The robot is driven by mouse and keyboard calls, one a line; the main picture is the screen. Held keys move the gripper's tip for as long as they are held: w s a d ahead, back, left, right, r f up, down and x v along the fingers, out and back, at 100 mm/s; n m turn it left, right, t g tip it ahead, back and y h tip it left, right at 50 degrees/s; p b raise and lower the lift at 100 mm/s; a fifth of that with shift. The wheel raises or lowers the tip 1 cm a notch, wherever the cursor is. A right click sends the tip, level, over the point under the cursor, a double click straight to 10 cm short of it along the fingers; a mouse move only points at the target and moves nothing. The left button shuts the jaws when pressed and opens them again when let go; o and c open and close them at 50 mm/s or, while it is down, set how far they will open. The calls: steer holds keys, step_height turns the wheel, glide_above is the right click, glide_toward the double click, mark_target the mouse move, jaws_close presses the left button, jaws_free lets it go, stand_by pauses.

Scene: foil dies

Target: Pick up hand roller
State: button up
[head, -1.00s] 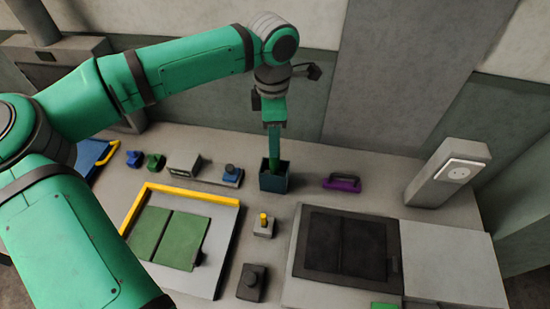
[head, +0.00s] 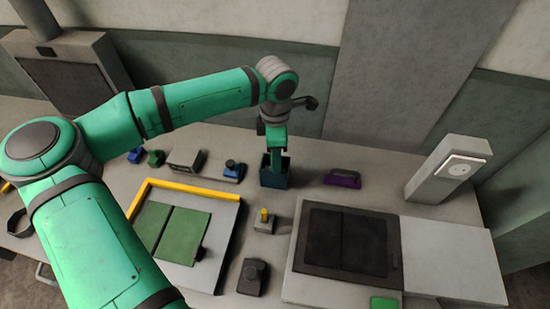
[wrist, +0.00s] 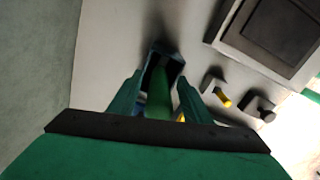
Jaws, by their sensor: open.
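A green upright handle (wrist: 158,96), which looks like the hand roller, stands in an open dark blue holder (head: 275,180). Its lower end is hidden inside the holder, which also shows in the wrist view (wrist: 178,62). My gripper (head: 277,158) points down over the holder. In the wrist view my gripper (wrist: 156,98) is open, with one finger on each side of the green handle. I cannot tell whether either finger touches it.
A purple handled tool (head: 342,180) lies right of the holder, and a blue knobbed block (head: 233,172) stands left. In front are a small block with a yellow peg (head: 264,221), a yellow-edged tray (head: 226,262) and a dark framed plate (head: 345,243). A grey post (head: 447,170) stands right.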

jaws_close()
steer(key=shift+a, duration=0.1)
steer(key=shift+r, duration=0.15)
steer(key=shift+w+r, duration=0.1)
steer(key=shift+r, duration=0.4)
step_height(320, 180, up, 17)
steer(key=shift+f, duration=0.1)
stand_by(0.4)
